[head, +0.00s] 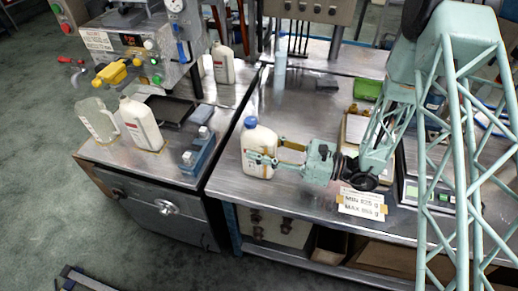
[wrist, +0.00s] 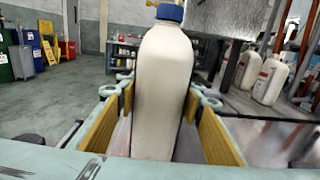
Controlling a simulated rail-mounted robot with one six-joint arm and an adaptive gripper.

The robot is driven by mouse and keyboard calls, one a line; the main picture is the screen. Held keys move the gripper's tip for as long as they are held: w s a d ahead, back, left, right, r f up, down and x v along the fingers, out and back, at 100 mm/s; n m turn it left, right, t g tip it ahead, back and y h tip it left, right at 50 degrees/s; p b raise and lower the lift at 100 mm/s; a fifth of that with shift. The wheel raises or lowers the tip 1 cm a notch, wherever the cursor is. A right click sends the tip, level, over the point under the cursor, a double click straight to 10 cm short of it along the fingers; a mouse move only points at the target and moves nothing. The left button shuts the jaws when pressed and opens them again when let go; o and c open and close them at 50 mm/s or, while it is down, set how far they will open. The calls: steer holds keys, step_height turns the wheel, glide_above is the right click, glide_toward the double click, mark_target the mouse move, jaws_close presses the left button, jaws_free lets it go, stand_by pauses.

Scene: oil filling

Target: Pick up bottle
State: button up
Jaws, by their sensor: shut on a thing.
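A white bottle with a blue cap (head: 257,150) stands upright on the metal table near its left edge. In the wrist view the bottle (wrist: 162,85) fills the middle, between the two yellow-padded fingers. My gripper (head: 268,160) reaches in from the right at about the middle of the bottle's height and is shut on it, one finger on each side. The gripper (wrist: 162,115) also shows in the wrist view, with the pads along the bottle's sides. The bottle's base appears to be on or very near the table; a small lift cannot be told.
Left of a narrow gap, a machine (head: 140,45) stands on another bench with a white bottle (head: 141,124), a clear jug (head: 97,118) and a blue device (head: 198,150). A label (head: 361,204) and a scale (head: 432,192) lie right. Behind my bottle stands a pale blue bottle (head: 280,60).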

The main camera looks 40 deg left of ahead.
mark_target(259, 140)
steer(key=shift+d+r+p, duration=0.1)
steer(key=shift+r+p, duration=0.25)
steer(key=shift+r, duration=1.5)
steer(key=s+d+r, duration=0.1)
steer(key=s+d, duration=1)
steer(key=shift+d+r+p, duration=0.15)
steer(key=shift+d+p, duration=0.1)
steer(key=shift+p, duration=0.2)
